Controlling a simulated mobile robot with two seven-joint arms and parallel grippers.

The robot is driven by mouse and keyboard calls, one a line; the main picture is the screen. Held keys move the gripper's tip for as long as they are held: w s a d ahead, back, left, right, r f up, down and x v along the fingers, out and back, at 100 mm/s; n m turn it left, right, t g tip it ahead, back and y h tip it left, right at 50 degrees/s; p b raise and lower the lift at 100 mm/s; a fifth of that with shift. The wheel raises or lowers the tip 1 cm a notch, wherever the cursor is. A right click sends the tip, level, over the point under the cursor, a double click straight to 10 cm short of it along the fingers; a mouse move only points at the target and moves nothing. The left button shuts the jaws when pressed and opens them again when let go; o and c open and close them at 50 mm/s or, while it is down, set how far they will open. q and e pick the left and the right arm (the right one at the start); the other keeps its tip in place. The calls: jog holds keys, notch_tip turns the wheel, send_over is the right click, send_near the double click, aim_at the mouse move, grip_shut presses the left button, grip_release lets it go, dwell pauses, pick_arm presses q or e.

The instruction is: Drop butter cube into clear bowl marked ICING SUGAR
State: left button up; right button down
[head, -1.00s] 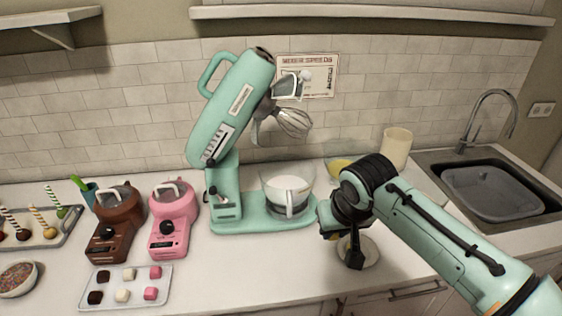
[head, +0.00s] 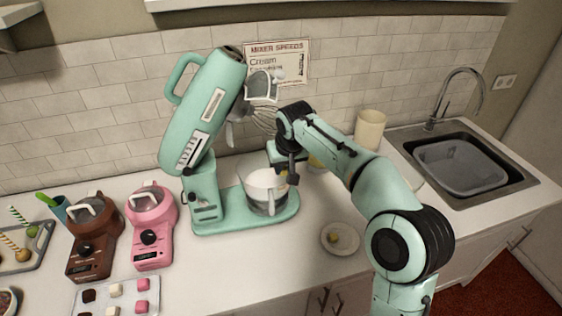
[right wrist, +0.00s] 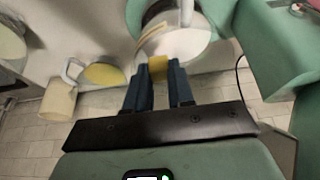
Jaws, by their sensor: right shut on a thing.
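My right gripper (head: 288,178) is shut on a yellow butter cube, which shows between its fingertips in the right wrist view (right wrist: 158,68). It holds the cube at the right side of the clear bowl (head: 262,200) on the mixer base. The bowl has a handle and white contents; I cannot read any marking on it. In the right wrist view the bowl (right wrist: 200,48) lies just beyond the fingertips. I cannot tell the cube's exact height over the rim. Another yellow cube (head: 334,237) lies on a small plate (head: 351,245). My left gripper is not in view.
The mint mixer (head: 203,120) has its head tilted up, with the whisk (head: 264,120) close to my right arm. A container with yellow contents (right wrist: 103,74) and a beige cup (head: 370,128) stand behind. The sink is right.

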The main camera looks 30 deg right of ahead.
aim_at(268, 188)
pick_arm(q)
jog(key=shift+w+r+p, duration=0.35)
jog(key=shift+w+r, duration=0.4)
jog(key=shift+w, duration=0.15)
pick_arm(e)
jog(key=x, duration=0.4)
jog(key=shift+w+d, duration=0.15)
jog(key=shift+w, duration=0.25)
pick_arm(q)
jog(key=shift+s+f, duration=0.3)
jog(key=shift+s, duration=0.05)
pick_arm(e)
jog(key=shift+f, duration=0.55)
